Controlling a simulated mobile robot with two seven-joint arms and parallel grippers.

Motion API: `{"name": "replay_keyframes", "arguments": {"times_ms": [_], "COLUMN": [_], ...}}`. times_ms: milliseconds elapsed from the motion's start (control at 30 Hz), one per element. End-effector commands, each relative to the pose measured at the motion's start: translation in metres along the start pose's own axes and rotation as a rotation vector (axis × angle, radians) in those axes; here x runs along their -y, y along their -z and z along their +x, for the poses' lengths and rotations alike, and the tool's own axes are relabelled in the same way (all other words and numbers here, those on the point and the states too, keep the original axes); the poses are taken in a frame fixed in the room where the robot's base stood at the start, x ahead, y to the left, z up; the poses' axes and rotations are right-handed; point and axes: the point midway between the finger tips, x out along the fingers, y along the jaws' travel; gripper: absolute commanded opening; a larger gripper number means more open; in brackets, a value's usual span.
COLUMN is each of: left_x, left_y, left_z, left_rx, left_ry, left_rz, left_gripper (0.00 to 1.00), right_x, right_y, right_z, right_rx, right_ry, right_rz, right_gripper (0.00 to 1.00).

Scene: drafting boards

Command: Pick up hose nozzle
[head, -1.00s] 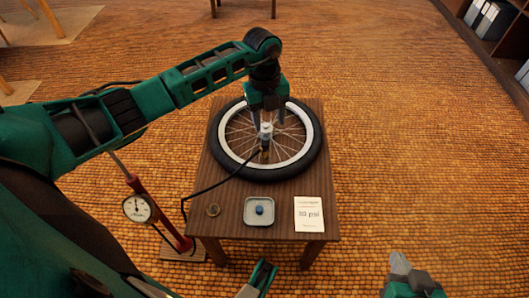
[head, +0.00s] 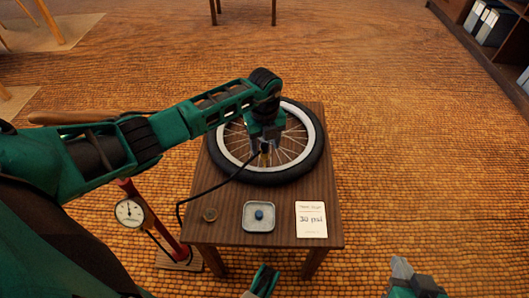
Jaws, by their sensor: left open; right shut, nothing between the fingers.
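The hose nozzle (head: 264,158) is at the middle of the bicycle wheel (head: 311,155), at the end of a black hose. Its lower, brass-coloured part shows; the rest is hidden by my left gripper. My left gripper (head: 265,146) is open and comes down from above over the nozzle, with its fingers around or just in front of it; I cannot tell whether they touch it. My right gripper (head: 402,267) is shut and empty, low at the bottom right, away from the table.
The wheel lies flat on a small wooden table (head: 330,205). At its front are a dish (head: 248,226) with a blue piece (head: 259,215), a small round brass piece (head: 209,214) and a "30 psi" card (head: 311,232). A red pump (head: 170,234) with a gauge (head: 130,212) stands left.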

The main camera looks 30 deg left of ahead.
Motion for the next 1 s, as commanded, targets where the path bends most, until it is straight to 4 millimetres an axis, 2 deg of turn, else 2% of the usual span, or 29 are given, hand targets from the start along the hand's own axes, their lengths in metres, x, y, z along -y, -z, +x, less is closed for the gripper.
{"name": "replay_keyframes", "arguments": {"times_ms": [33,100,333,900,1000], "left_x": [-0.0006,-0.0002,-0.0003,-0.0004,-0.0003], "left_y": [-0.0005,-0.0004,-0.0008,-0.0009,-0.0010], "left_z": [0.0111,0.0155,0.0149,0.0147,0.0145], "left_rx": [0.000,0.000,0.001,0.001,0.001], "left_ry": [-0.002,-0.001,0.000,0.000,0.000], "left_rz": [-0.003,-0.002,-0.001,-0.001,-0.001], "left_gripper": [0.55,0.55,0.54,0.00,0.00], "right_x": [0.0008,0.0017,0.0027,0.0021,0.0018], "right_y": [-0.0043,-0.0025,0.0051,0.0028,0.0026], "right_z": [0.0031,0.0028,0.0012,0.0020,0.0020], "right_rx": [0.004,0.002,-0.011,-0.008,-0.007], "right_ry": [0.003,0.005,0.008,0.008,0.007], "right_rz": [0.000,0.000,-0.002,-0.004,-0.005], "right_gripper": [0.00,0.00,0.00,0.00,0.00]}}
